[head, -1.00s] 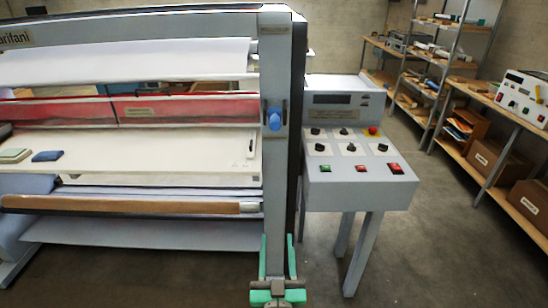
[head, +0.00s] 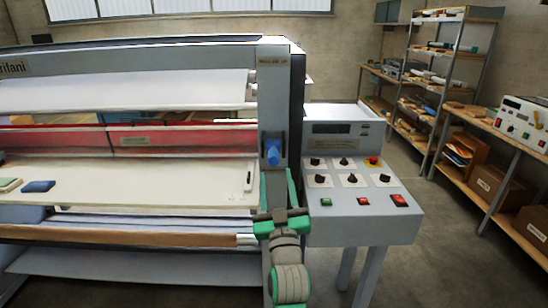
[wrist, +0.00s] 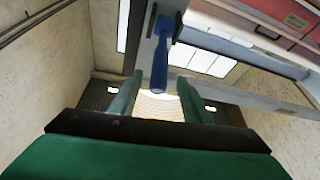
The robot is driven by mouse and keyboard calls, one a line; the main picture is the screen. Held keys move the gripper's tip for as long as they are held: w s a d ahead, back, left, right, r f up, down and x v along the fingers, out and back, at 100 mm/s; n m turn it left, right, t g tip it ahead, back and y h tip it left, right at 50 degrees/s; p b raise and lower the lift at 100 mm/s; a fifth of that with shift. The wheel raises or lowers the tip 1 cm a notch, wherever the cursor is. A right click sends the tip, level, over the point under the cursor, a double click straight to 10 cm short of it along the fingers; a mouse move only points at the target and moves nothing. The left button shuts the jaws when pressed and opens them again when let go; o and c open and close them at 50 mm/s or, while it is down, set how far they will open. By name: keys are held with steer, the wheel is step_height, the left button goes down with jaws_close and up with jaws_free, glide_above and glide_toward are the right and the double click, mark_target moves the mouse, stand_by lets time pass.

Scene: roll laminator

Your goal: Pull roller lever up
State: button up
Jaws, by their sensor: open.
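The roller lever (head: 272,153) is a blue handle on the grey end post of the laminator (head: 272,85). In the head view it hangs just above my gripper (head: 278,183). My gripper is open and empty, with its green fingers pointing up along the post. In the wrist view the blue lever (wrist: 160,65) points down, with its lower end near the gap between the fingertips of my gripper (wrist: 158,95). I cannot tell whether a finger touches it.
The control console (head: 355,215), with knobs and buttons, stands close to the right of the post. A white table (head: 130,185) and a brown roller (head: 100,235) extend left. Shelves (head: 440,75) and a bench (head: 480,145) stand at right. Open floor lies between them and the console.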

mark_target(273, 159)
steer(key=x, duration=0.7)
steer(key=shift+w+r, duration=0.15)
steer(key=shift+w, duration=0.15)
steer(key=shift+w+d+r, duration=0.1)
steer(key=shift+w+r, duration=0.05)
steer(key=shift+w, duration=0.15)
jaws_close()
steer(key=shift+a+r, duration=0.1)
steer(key=shift+a, duration=0.15)
